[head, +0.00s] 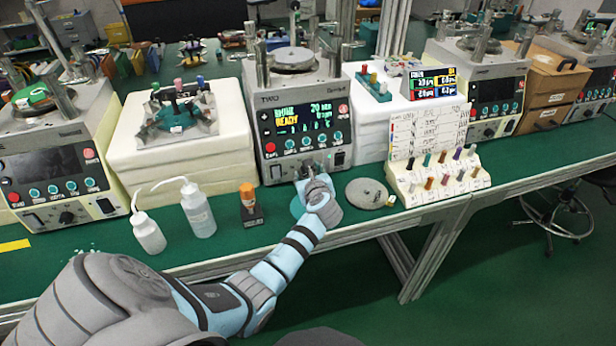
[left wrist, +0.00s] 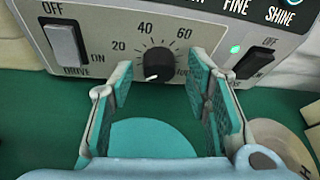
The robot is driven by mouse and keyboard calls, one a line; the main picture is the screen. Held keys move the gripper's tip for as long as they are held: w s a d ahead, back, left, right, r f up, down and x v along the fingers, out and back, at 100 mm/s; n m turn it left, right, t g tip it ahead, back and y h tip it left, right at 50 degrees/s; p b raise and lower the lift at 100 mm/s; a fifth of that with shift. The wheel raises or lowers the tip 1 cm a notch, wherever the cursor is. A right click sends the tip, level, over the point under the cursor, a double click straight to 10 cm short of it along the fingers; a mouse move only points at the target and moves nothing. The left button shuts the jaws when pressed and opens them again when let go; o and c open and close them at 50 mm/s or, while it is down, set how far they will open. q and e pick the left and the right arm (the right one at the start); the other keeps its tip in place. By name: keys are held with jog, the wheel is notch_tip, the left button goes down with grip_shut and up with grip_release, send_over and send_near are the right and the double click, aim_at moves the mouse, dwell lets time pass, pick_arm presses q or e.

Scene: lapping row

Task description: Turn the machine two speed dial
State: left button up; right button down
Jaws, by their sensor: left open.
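Machine two (head: 272,98), labelled TWO, has a lit screen reading READY. Its speed dial (left wrist: 158,63) is a black round knob on the lower front panel, with a printed scale showing 20, 40 and 60. The knob's white mark points down and slightly left. My left gripper (head: 309,172) is in front of this panel and hides much of the dial area in the head view. In the left wrist view my left gripper (left wrist: 160,78) is open, its fingers on either side of the dial with gaps showing. My right gripper is out of view.
A drive switch (left wrist: 64,45) and another black switch (left wrist: 257,62) flank the dial. A teal disc (left wrist: 150,138) lies below it. A grey round plate (head: 366,194), bottles (head: 198,210) and an orange-capped container (head: 249,204) stand nearby on the green bench.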

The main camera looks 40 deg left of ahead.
pick_arm(q)
grip_shut()
